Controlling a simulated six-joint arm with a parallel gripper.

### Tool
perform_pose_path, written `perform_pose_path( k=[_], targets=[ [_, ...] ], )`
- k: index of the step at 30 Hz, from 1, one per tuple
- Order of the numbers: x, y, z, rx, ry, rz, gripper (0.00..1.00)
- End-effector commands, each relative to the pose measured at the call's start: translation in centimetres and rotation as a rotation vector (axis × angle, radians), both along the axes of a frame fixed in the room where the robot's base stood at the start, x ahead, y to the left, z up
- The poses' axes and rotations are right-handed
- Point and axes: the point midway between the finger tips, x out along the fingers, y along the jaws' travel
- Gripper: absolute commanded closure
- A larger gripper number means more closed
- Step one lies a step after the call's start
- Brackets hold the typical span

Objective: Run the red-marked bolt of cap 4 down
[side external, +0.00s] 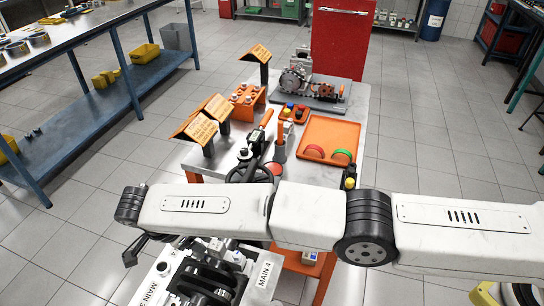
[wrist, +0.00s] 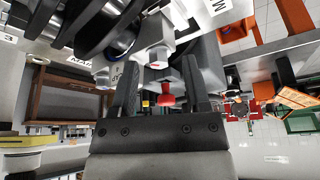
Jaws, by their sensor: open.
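In the wrist view my gripper (wrist: 160,76) has its two dark fingers spread, with a clear gap between them. A silver bolt head (wrist: 157,58) shows just beyond the fingertips; I see no contact. In the side view the engine block (side external: 205,277) stands at the bottom, beside the MAIN 4 label (side external: 265,276). My arm crosses in front of part of it, and the fingers are not clear there.
Dark crankshaft parts (wrist: 85,22) lie close to the left finger. Behind the arm, a bench holds an orange tray (side external: 318,127), an orange bolt rack (side external: 247,98) and sign stands (side external: 208,120). A red cabinet (side external: 341,40) stands behind. Floor is open at right.

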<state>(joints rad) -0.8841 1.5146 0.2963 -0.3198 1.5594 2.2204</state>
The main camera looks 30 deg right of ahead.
Motion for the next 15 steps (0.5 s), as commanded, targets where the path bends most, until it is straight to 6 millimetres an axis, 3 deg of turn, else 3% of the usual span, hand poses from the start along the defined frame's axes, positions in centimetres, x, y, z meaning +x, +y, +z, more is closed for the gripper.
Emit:
perform_pose_path(
  k=[10,15],
  targets=[
    [0.0,0.0,1.3,0.0,0.0,0.0,0.4],
    [0.1,0.1,3.4,0.004,-0.003,0.0,0.4]
  ],
)
